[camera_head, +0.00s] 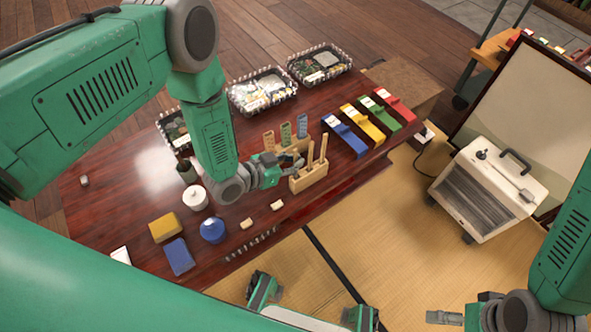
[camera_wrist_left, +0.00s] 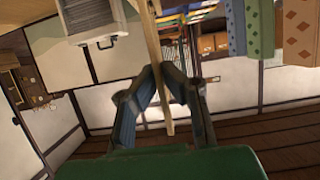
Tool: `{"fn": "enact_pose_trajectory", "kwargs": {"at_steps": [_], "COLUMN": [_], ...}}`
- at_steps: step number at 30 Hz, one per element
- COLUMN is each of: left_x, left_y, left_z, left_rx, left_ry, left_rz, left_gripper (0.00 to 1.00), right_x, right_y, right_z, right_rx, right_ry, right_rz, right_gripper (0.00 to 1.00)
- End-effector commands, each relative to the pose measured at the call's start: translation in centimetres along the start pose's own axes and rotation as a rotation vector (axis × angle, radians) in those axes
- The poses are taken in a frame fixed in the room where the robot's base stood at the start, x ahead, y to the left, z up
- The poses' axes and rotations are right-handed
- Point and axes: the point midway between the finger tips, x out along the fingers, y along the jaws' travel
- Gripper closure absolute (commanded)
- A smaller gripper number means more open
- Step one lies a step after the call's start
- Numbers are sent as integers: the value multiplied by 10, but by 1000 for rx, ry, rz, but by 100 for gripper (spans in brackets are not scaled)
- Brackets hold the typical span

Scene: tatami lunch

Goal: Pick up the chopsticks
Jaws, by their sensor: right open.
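Pale wooden chopsticks (camera_head: 310,152) stand upright in a light wooden holder (camera_head: 308,181) near the table's right front edge. My left gripper (camera_head: 287,165) is at the left of the holder, level with the sticks. In the left wrist view, its fingertips (camera_wrist_left: 162,70) meet from both sides on a thin pale stick (camera_wrist_left: 168,122), whose free end shows between the fingers. The holder partly hides the contact in the head view. My right gripper (camera_head: 443,317) is at the lower right, away from the table, open and empty.
Three patterned upright pieces (camera_head: 285,133) stand just behind the holder. Blue, yellow, green and red boxes (camera_head: 345,136) lie to its right. A white lidded cup (camera_head: 195,197), a blue round pot (camera_head: 212,230) and food trays (camera_head: 320,64) are also on the dark red table (camera_head: 110,215).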

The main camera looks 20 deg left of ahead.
Motion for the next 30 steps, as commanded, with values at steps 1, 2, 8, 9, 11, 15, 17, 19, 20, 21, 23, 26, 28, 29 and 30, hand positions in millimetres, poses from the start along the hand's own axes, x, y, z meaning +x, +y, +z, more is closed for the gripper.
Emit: {"fn": "enact_pose_trajectory", "kwargs": {"at_steps": [1,2,8,9,11,15,17,19,20,21,23,26,28,29,30], "left_x": [0,0,-3,-5,-10,-22,-26,-30,-32,-34,-36,-40,-42,-43,-44], "left_y": [1,1,0,0,0,0,0,0,0,0,0,0,0,0,0], "left_z": [0,0,-8,-14,-24,-52,-63,-75,-78,-83,-89,-97,-101,-103,-106], "left_rx": [0,0,0,0,0,-1,-1,0,0,0,0,-1,0,0,0], "left_ry": [0,0,1,2,2,3,3,2,2,2,2,0,1,1,1], "left_rz": [1,1,1,1,1,1,1,1,1,1,1,2,1,1,1], "left_gripper": [100,100,100,100,100,100,100,100,100,100,100,100,100,100,100], "right_x": [0,0,-4,-6,-11,-23,-27,-31,-33,-34,-36,-41,-44,-46,-48], "right_y": [0,0,0,0,0,0,0,0,0,0,0,0,1,1,1], "right_z": [0,0,0,0,-1,-1,-2,-2,-2,-2,-2,-2,-2,-2,-3], "right_rx": [0,0,1,1,1,1,1,0,0,0,0,0,0,0,1], "right_ry": [0,0,0,0,0,0,0,0,0,0,0,0,0,0,0], "right_rz": [0,0,0,0,0,0,0,0,0,0,0,0,0,0,0], "right_gripper": [8,8,8,8,8,8,8,8,8,8,8,8,8,8,8]}}
